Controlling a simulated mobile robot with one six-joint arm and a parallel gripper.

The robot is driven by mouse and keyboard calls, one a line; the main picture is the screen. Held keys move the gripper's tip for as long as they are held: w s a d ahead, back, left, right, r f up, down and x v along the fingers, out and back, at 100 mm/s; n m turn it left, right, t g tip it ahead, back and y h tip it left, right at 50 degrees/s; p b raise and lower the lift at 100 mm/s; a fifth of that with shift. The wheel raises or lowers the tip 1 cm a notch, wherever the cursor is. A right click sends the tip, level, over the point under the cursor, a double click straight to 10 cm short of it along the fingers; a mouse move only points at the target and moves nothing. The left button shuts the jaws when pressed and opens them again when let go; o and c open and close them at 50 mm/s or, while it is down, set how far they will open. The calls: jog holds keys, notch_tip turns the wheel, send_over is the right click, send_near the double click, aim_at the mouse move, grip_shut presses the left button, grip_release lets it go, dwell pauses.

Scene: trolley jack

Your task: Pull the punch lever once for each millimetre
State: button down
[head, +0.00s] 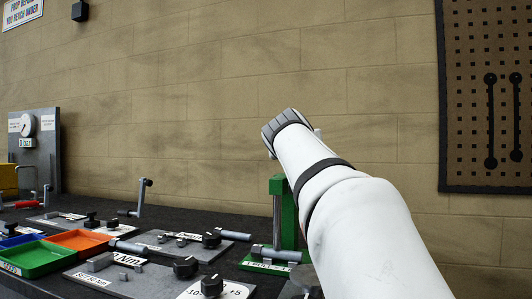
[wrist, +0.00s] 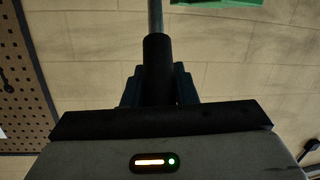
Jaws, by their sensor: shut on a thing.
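In the wrist view my gripper (wrist: 157,88) is shut on the black grip of the punch lever (wrist: 157,58). The lever's grey rod runs on from the grip to the top edge of that view. In the head view my white arm crosses in front of the lever and hides the fingers. The green punch stand (head: 276,187) rises on the bench to the left of my arm. A partly readable white label (head: 268,266) lies on its green base. My arm hides part of the stand.
A green tray (head: 35,273) and an orange tray (head: 80,232) stand at the left. Grey plates with black knobs (head: 186,267) lie between them and the punch. A gauge panel (head: 38,150) stands far left. A pegboard (head: 485,65) hangs at the right.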

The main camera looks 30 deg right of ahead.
jog(key=shift+f, duration=0.4)
jog(key=c, duration=1.5)
grip_release()
jog(key=o, duration=0.3)
jog(key=shift+r, duration=0.25)
jog(key=shift+o, duration=0.2)
jog(key=f+v, duration=0.1)
jog(key=v, duration=0.6)
jog(key=shift+s+a+r, duration=0.3)
jog(key=shift+r, duration=0.2)
